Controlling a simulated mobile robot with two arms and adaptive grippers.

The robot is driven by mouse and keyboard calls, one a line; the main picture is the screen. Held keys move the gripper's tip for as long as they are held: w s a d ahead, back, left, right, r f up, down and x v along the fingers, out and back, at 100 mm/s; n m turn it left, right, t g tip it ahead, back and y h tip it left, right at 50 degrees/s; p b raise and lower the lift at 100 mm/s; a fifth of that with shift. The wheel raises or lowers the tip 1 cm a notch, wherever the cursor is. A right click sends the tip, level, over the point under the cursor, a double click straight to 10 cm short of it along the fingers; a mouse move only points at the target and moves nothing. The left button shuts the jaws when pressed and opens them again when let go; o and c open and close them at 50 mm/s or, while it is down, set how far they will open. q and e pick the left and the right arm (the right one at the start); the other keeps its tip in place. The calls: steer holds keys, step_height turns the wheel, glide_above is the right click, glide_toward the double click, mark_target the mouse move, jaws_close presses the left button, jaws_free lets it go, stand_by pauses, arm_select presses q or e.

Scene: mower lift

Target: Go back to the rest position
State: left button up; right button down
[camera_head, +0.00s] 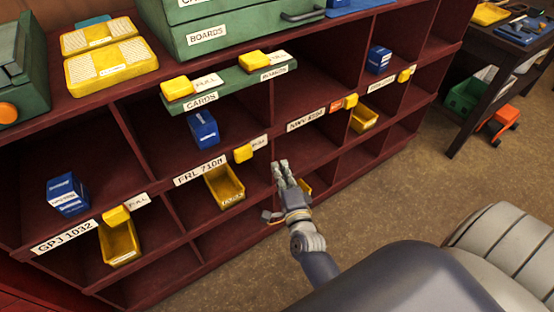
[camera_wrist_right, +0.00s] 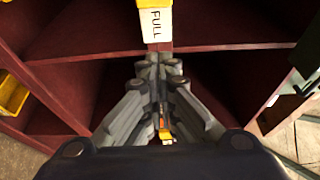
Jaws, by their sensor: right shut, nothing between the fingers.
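My right gripper (camera_head: 284,168) is in front of the dark red shelf unit (camera_head: 262,220), beside the yellow bin under the FRL 7108 label. Its fingers are shut and empty. In the right wrist view the closed fingers (camera_wrist_right: 160,62) point at the shelf edge, just below a yellow tab with a FULL label (camera_wrist_right: 154,24). My left gripper is not in view.
Yellow bins (camera_head: 225,186) and blue boxes (camera_head: 203,130) sit in several compartments. The carpet floor (camera_head: 400,190) to the right is open. A dark table (camera_head: 505,55) stands at the upper right.

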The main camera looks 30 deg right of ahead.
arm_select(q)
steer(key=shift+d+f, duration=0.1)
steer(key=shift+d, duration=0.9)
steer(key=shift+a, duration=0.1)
